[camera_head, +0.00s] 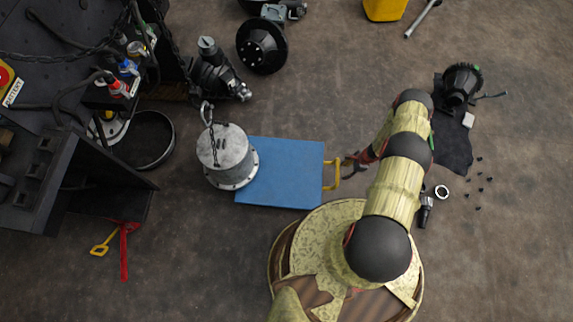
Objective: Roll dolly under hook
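A flat blue dolly (285,172) stands on the floor at the middle, with a yellow handle (332,174) on its right edge. A grey metal cylinder (222,150) with a flange overlaps the dolly's left end. A chain with a hook-like metal end (206,109) shows over the cylinder's top. I cannot tell its height or whether it touches the cylinder. My gripper (349,166) is at the right side of the yellow handle, close to it or touching it. Its fingers are small and dark here, so their opening is unclear.
The dark forklift body (60,160) fills the left, with a round black tub (146,139) beside it. Red and yellow tools (123,250) lie at lower left. Machine parts (218,72) lie above the cylinder. Small bolts (480,178) are scattered at right. Floor below the dolly's left is clear.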

